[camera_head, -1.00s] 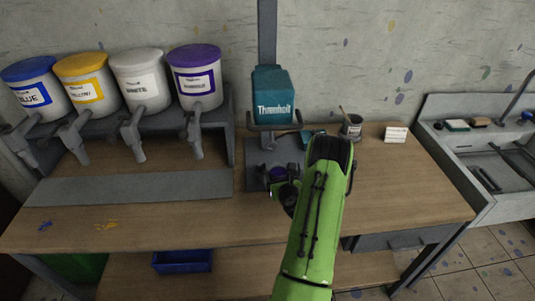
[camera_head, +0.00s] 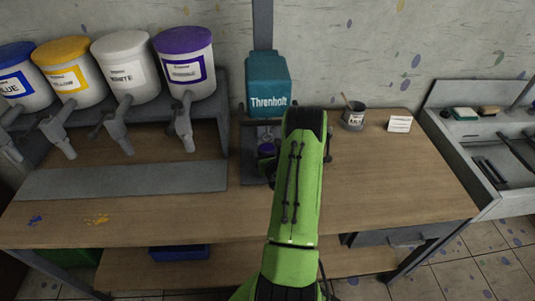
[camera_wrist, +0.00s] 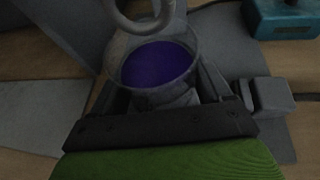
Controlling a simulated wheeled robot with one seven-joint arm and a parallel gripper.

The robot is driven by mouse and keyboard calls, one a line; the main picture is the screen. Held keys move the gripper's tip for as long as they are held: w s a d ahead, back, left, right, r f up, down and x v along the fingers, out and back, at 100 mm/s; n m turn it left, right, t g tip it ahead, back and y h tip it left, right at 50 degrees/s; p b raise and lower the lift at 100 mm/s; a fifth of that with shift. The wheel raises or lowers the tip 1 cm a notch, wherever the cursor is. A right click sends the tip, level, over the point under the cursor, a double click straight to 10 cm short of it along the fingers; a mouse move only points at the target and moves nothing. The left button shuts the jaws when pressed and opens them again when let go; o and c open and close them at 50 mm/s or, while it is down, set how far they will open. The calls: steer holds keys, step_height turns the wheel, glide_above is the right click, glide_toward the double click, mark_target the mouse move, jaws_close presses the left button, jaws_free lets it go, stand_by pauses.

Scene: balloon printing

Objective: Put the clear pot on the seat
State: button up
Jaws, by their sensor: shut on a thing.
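The clear pot (camera_wrist: 160,78) holds purple paint and stands between the fingers of my gripper (camera_wrist: 162,92) in the wrist view. My gripper is shut on it. In the head view the purple of the pot (camera_head: 266,150) shows just left of my green arm, below the teal Threnholt machine (camera_head: 268,87). My arm hides the gripper there. A grey ring (camera_wrist: 140,20) overlaps the pot's far rim in the wrist view. A grey base plate (camera_head: 249,165) lies below the machine. I cannot make out the seat itself or whether the pot touches it.
Paint tubs with taps (camera_head: 185,68) stand on a rack to the left. A grey cup with a stick (camera_head: 353,117) and a white card (camera_head: 399,124) are to the right. A teal item (camera_wrist: 280,18) lies close by at the wrist view's upper right.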

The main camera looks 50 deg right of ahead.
steer(key=shift+w+d+f, duration=0.25)
steer(key=shift+d+f, duration=0.05)
steer(key=shift+f, duration=0.3)
steer(key=shift+s+f+b, duration=0.1)
steer(key=shift+b, duration=0.25)
steer(key=shift+a, duration=0.1)
steer(key=o, duration=1.2)
steer(key=shift+o, duration=0.2)
